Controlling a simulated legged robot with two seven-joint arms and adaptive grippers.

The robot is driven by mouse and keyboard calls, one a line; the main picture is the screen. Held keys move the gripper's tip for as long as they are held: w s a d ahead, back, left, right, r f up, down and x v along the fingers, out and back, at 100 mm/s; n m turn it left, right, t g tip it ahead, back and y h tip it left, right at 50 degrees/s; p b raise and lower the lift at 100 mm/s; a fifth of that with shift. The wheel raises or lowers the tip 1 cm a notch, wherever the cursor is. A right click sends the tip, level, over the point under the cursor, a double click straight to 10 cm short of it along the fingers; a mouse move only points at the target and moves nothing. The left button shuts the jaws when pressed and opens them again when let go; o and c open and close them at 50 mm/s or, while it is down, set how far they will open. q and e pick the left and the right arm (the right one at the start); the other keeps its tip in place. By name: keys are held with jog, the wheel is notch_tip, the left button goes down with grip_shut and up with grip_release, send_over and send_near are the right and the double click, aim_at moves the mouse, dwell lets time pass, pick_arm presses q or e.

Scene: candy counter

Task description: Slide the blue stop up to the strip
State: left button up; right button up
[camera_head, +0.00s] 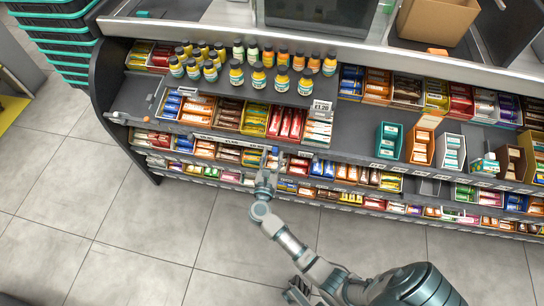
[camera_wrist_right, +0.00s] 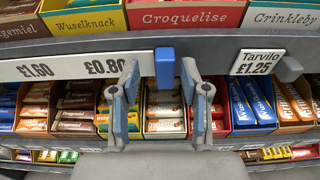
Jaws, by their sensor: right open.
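The blue stop (camera_wrist_right: 165,67) is a small upright block on the grey shelf-edge rail in the right wrist view. The long white price strip (camera_wrist_right: 75,67), reading £1.60 and £0.80, lies to its left; its right end is at the stop's left side, with no clear gap visible. In the head view the strip (camera_head: 228,141) runs along the shelf front. My right gripper (camera_head: 268,160) is at that shelf edge, open, with one finger on each side of the stop in the wrist picture. Contact cannot be told. What seems to be my left gripper (camera_head: 297,291) is partly hidden at the bottom.
A separate Tarvilo price card (camera_wrist_right: 259,62) and a grey rounded piece (camera_wrist_right: 289,69) sit on the rail to the right. Candy boxes (camera_wrist_right: 165,113) fill the shelf below. Bottles (camera_head: 258,77) stand on the upper shelf. The tiled floor (camera_head: 150,230) is clear.

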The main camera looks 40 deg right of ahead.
jog(key=v, duration=1.2)
jog(key=shift+w, duration=0.1)
